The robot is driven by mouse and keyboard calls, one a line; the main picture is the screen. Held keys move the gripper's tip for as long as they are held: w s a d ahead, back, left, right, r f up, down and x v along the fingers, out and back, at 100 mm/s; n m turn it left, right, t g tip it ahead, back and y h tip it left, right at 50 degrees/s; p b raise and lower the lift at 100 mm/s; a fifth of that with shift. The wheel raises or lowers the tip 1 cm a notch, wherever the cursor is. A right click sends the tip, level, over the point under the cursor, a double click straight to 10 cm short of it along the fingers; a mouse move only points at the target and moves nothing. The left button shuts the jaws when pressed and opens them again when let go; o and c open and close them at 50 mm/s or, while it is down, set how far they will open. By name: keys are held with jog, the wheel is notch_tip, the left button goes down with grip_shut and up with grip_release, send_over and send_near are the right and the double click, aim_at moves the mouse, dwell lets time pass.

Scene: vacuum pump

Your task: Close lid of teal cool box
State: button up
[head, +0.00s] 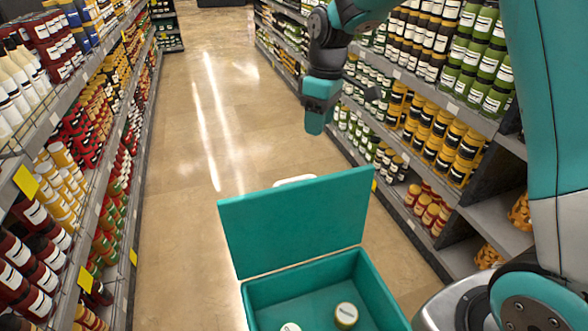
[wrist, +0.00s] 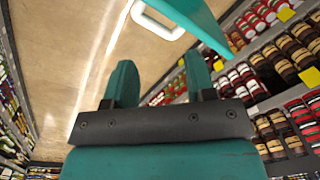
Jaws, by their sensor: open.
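The teal cool box (head: 262,294) stands low at the bottom of the head view. Its lid (head: 297,221) is raised and leans back, with a white handle (head: 295,180) at its top edge. Two jars (head: 346,315) sit inside; the box's near end is cut off by the frame. My gripper (head: 316,120) hangs above and beyond the lid, apart from it. In the wrist view its two teal fingers (wrist: 163,82) stand apart with nothing between them. The white handle (wrist: 158,22) and a strip of the lid (wrist: 193,18) show past the fingers.
Stocked shelves line the aisle on the left (head: 75,150) and right (head: 430,110). The right shelf is close to my gripper. The aisle floor (head: 200,110) beyond the box is clear.

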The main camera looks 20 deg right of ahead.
jog(key=w+a+f+n+g+h, duration=0.1)
jog(key=w+a+f+n+g, duration=0.2)
jog(key=w+n, duration=0.6)
jog(key=x, duration=0.5)
jog(key=p+x, duration=0.1)
jog(key=x, duration=0.5)
jog(key=a+x, duration=0.1)
jog(key=x, duration=0.4)
jog(key=shift+w+f, duration=0.2)
jog(key=shift+f, duration=0.05)
jog(key=shift+c, duration=0.3)
grip_shut()
